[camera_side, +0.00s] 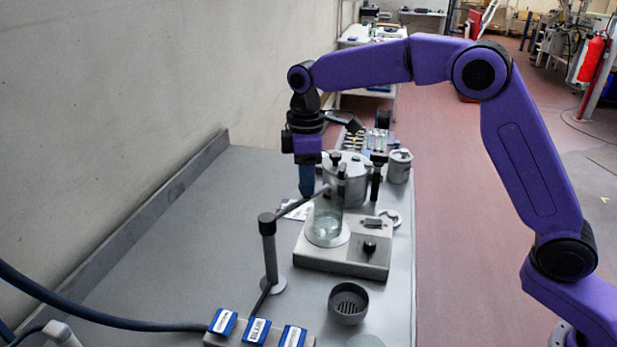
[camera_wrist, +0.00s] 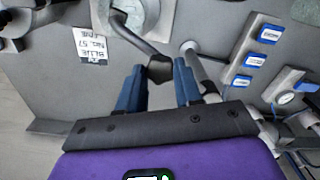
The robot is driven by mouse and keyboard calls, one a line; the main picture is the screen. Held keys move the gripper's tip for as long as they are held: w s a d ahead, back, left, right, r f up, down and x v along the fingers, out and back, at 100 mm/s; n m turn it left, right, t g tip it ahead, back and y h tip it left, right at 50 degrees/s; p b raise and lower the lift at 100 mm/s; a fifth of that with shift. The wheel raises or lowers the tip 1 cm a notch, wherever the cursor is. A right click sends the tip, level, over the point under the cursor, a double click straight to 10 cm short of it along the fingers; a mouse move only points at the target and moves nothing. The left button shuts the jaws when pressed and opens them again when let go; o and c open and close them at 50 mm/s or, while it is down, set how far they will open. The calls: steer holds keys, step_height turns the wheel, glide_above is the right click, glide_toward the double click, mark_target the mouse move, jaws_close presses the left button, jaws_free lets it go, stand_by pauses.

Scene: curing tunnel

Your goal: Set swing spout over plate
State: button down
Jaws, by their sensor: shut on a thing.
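The swing spout is a dark thin arm (camera_side: 296,205) on a grey upright post (camera_side: 270,250) with a dark cap. Its outer end reaches toward the glass vessel (camera_side: 327,220), which stands on the grey square plate unit (camera_side: 315,259); whether the end is directly above the vessel is unclear. My gripper (camera_side: 306,193) is low beside the spout arm, behind it in the side view. In the wrist view, my two blue fingers (camera_wrist: 160,92) stand apart with the spout's dark angular part (camera_wrist: 160,69) between them. The exact contact is hard to see.
A dark round cup with a slotted grate (camera_side: 348,303) stands in front of the plate unit. Blue-labelled blocks (camera_side: 257,330) are at the front edge. A metal pot (camera_side: 348,168) stands behind. A printed card (camera_wrist: 92,46) lies on the bench. The bench's left side is clear.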

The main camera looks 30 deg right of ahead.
steer(key=shift+w+r, duration=0.1)
steer(key=shift+w, duration=0.05)
steer(key=c, duration=0.8)
jaws_free()
steer(key=shift+o, duration=0.2)
step_height(320, 180, up, 12)
steer(key=s+d+f, duration=0.2)
steer(key=s+f, duration=0.1)
steer(key=s, duration=0.6)
steer(key=s+d+f, duration=0.2)
steer(key=s+f, duration=0.1)
steer(key=s, duration=0.7)
steer(key=s+d+f, duration=0.4)
steer(key=s+d, duration=0.2)
steer(key=s, duration=0.3)
steer(key=s+d+f, duration=0.4)
steer(key=s+d, duration=0.2)
steer(key=s, duration=0.2)
steer(key=shift+s+d+f, duration=0.2)
steer(key=shift+s+f, duration=0.2)
